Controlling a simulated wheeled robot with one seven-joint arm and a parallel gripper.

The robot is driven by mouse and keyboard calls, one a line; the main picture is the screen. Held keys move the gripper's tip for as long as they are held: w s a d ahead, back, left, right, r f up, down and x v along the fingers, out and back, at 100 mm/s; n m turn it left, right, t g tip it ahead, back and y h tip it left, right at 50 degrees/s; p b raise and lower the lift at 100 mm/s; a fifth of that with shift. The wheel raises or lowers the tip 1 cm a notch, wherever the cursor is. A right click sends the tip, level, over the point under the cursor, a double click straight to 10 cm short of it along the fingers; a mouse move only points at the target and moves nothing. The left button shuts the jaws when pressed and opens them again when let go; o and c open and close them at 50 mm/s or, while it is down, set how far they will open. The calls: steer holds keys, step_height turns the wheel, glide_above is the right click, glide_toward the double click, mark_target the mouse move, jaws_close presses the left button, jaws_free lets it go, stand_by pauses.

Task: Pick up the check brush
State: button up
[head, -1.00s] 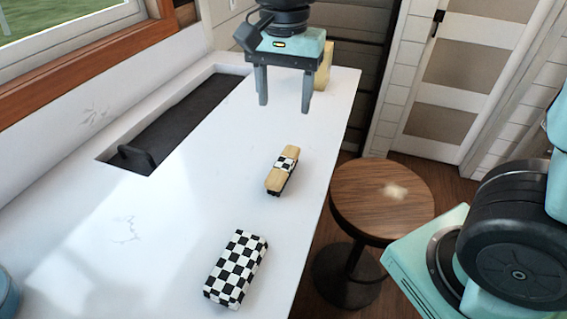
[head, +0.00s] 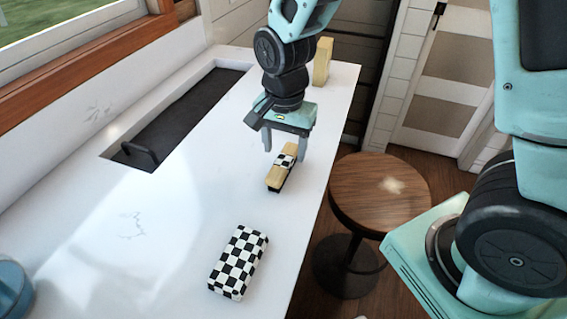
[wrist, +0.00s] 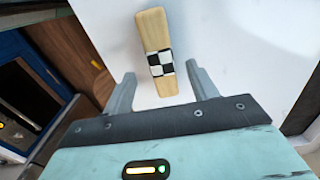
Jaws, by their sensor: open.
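The check brush (head: 282,171) lies on the white counter, a wooden bar with a black-and-white checked band around its middle and dark bristles underneath. In the wrist view the brush (wrist: 155,40) lies lengthwise ahead of my gripper, its near end between the fingertips in the picture. My gripper (head: 286,146) is open and empty, pointing down over the far end of the brush. The two fingers (wrist: 160,78) show apart in the wrist view, one on each side of the brush. I cannot tell the exact height of the fingertips above the counter.
A black-and-white checked block (head: 238,262) lies nearer on the counter (head: 150,220). A sink (head: 175,120) is sunk into the counter at left. A tan block (head: 322,61) stands at the far end. A blue object (head: 10,293) sits at lower left. A round wooden stool (head: 380,195) stands right of the counter.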

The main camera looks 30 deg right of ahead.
mark_target(283, 160)
steer(key=shift+a+f+p, duration=0.1)
steer(key=shift+f+p, duration=0.6)
steer(key=shift+f, duration=1.6)
steer(key=c, duration=1.1)
step_height(283, 160, up, 10)
steer(key=shift+r+b, duration=0.1)
steer(key=shift+b, duration=0.9)
steer(key=shift+o, duration=0.6)
